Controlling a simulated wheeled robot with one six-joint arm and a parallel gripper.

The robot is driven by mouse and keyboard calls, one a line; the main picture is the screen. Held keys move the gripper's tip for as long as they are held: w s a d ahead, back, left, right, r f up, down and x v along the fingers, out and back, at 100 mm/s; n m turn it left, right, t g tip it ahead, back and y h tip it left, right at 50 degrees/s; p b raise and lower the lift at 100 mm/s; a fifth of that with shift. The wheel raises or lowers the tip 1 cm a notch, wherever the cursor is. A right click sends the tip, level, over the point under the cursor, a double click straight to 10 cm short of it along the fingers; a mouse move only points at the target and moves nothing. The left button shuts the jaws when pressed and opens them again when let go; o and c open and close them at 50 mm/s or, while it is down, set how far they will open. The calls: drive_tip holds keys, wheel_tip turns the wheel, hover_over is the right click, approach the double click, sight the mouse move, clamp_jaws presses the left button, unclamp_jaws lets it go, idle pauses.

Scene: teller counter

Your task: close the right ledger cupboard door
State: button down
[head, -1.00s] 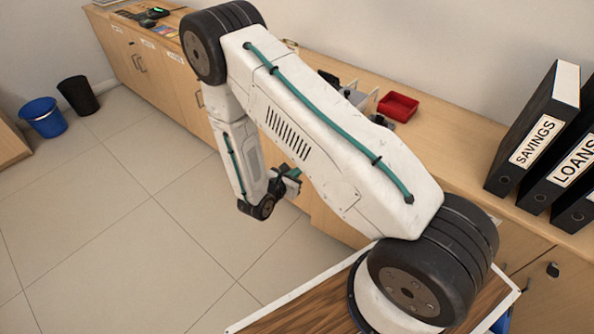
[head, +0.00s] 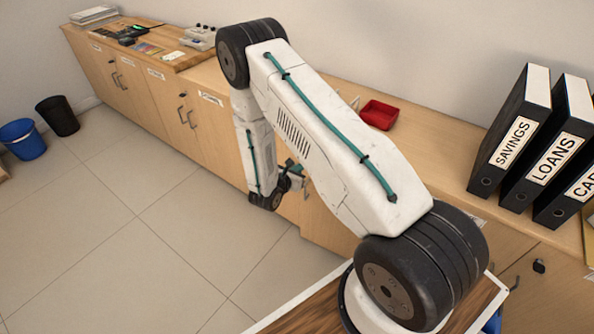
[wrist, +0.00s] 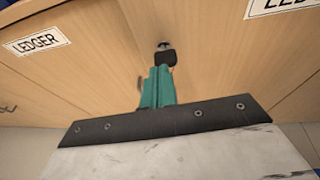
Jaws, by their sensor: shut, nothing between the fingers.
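In the wrist view two light wood cupboard fronts fill the upper part. The left one bears a LEDGER label (wrist: 36,41). The right one (wrist: 220,55) bears a label cut off by the top edge, its first letters LE. A line between the fronts runs down toward my fingers; whether the right door stands ajar is unclear. My gripper (wrist: 157,85) is shut and empty, its teal fingers pointing at the fronts just below a black key-like piece in a lock (wrist: 165,57). Contact cannot be told. In the head view my gripper (head: 290,176) is low beside the counter front, partly hidden.
A red tray (head: 380,115) and several black binders (head: 512,130) stand on the counter. Another cupboard front with a dark lock piece (head: 539,266) is at lower right. A blue bin (head: 22,140) and a black bin (head: 57,116) stand far left. The tiled floor (head: 150,225) is clear.

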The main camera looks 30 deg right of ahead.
drive_tip(key=w+d+m+g, duration=0.1)
drive_tip(key=d, duration=0.1)
drive_tip(key=w+d+g, duration=0.1)
drive_tip(key=w+d, duration=0.1)
drive_tip(key=shift+w+d+r+m+h, duration=0.1)
drive_tip(key=shift+d+r+m+h, duration=0.05)
drive_tip(key=shift+m+h, duration=0.25)
drive_tip(key=f+v, duration=0.1)
drive_tip(key=v, duration=1.3)
drive_tip(key=shift+s+a+f, duration=0.2)
drive_tip(key=shift+s+a, duration=0.05)
drive_tip(key=shift+s, duration=0.15)
